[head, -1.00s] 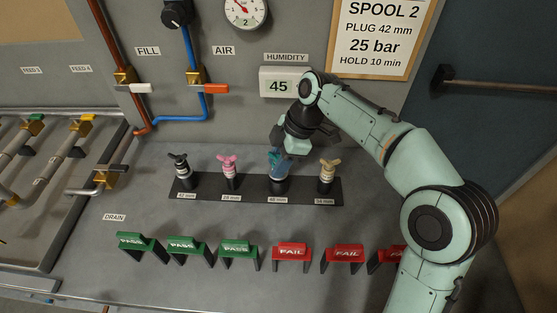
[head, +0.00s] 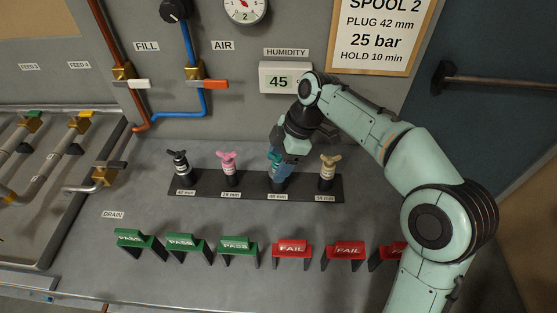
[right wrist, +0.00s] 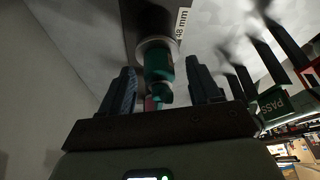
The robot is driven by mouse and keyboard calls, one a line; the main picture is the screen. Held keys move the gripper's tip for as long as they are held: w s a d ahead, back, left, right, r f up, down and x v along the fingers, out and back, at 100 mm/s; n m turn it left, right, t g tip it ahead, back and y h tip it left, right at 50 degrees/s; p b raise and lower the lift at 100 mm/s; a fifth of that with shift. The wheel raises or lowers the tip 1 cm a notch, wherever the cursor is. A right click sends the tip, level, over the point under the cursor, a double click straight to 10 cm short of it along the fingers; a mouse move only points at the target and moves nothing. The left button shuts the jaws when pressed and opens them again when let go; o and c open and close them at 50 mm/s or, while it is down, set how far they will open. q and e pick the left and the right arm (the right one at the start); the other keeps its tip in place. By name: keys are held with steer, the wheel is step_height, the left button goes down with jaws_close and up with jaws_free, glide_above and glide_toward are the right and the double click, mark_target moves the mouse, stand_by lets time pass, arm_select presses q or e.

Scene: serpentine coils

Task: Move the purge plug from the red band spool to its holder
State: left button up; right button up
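A teal plug (right wrist: 158,65) stands in the holder labelled 48 mm in the black rack (head: 205,188); in the head view a bit of its teal top shows (head: 274,158). My right gripper (head: 276,163) reaches down to it from above. In the right wrist view its two fingers (right wrist: 160,88) stand either side of the plug, with gaps visible, so it looks open. A small reddish patch shows below the plug's end there. No red band spool can be made out. My left gripper is out of view.
Black (head: 178,163), pink (head: 228,162) and tan (head: 328,168) plugs stand in the rack's other holders. Green PASS tags (head: 187,242) and red FAIL tags (head: 345,249) line the bench in front. Pipes with valves (head: 40,150) lie at left. Bare bench lies between.

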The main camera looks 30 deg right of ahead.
steer(key=p+v, duration=0.3)
steer(key=v, duration=1)
steer(key=shift+r+p, duration=0.15)
steer(key=shift+p, duration=0.15)
